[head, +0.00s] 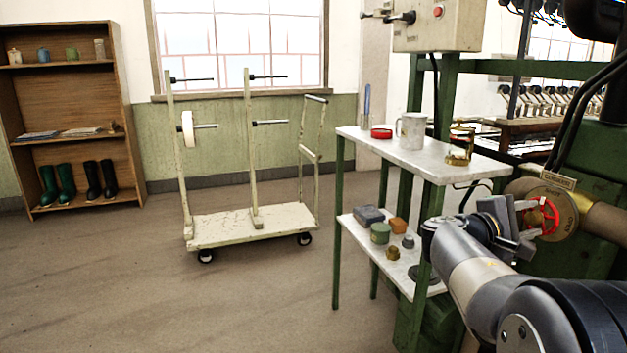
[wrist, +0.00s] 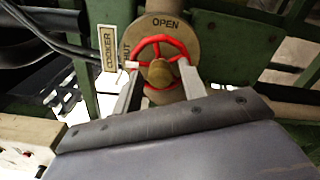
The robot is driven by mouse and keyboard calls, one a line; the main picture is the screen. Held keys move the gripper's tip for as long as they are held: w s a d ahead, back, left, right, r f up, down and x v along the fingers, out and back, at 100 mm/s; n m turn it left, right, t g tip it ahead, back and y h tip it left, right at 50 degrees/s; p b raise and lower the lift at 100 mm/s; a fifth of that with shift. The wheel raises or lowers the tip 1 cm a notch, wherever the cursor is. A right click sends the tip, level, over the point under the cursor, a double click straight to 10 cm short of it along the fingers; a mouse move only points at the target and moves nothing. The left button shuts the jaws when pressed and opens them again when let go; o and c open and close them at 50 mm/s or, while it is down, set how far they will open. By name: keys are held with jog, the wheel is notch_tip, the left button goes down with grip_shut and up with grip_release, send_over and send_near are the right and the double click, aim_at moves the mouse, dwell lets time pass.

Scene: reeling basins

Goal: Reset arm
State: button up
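A red valve handwheel (wrist: 158,42) is on a round plate marked OPEN, with a COOKER label (wrist: 108,56) to its left in the wrist view. In the head view the red wheel (head: 547,215) is at the right, in front of a brass-coloured pipe. My gripper (wrist: 160,72) faces the wheel with its two fingers spread wide, one at each side of the rim. It also shows in the head view (head: 529,220), close up to the wheel. Whether the fingertips press on the rim cannot be told.
A cream cart (head: 252,225) and a wooden shelf (head: 70,115) stand left. Open floor lies between them.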

jog(key=shift+n+p, duration=0.45)
jog(key=shift+n, duration=0.05)
jog(key=shift+f+b, duration=0.15)
jog(key=shift+b, duration=0.25)
